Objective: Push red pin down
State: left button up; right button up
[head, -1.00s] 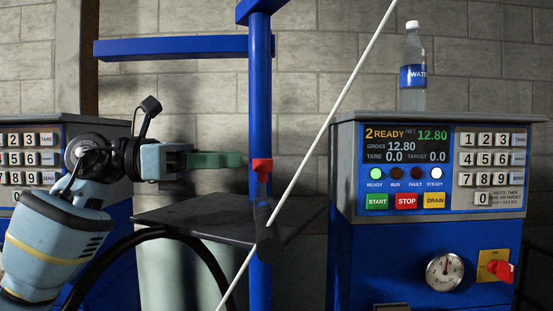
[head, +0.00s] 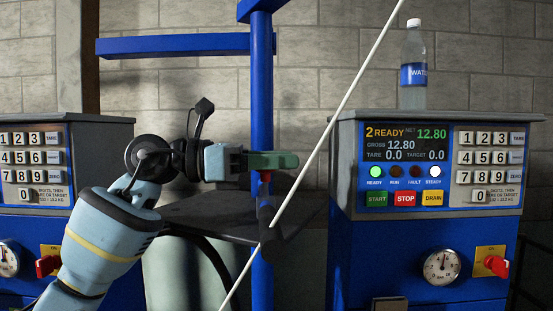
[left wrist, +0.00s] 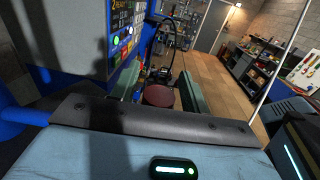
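The red pin (head: 265,177) is on the blue post, above the dark platform. In the head view only a small red part shows below my left gripper (head: 284,161); the rest is hidden behind its green finger. In the left wrist view the pin's dark red round top (left wrist: 158,96) lies between the two greenish fingers of the left gripper (left wrist: 161,88). The fingers are apart, one on each side of it. I cannot tell whether either finger touches it. My right gripper is not in view.
A blue post (head: 262,90) with a side bar stands behind the gripper. A thin white rod (head: 335,115) slants across the front. A scale console (head: 440,165) with a water bottle (head: 413,70) on top stands at right. Another console (head: 35,165) is at left.

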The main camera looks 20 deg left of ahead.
pick_arm(q)
grip_shut()
jog(key=shift+f, duration=1.4)
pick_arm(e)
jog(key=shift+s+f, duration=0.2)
pick_arm(q)
jog(key=shift+o, duration=0.7)
grip_release()
jog(key=shift+r, duration=0.1)
jog(key=shift+s+a, duration=0.1)
jog(key=shift+a, duration=0.45)
jog(key=b+v, duration=0.1)
jog(key=v, duration=0.5)
jog(key=shift+b, duration=0.3)
jog(key=shift+s+a, duration=0.25)
jog(key=shift+a, duration=0.05)
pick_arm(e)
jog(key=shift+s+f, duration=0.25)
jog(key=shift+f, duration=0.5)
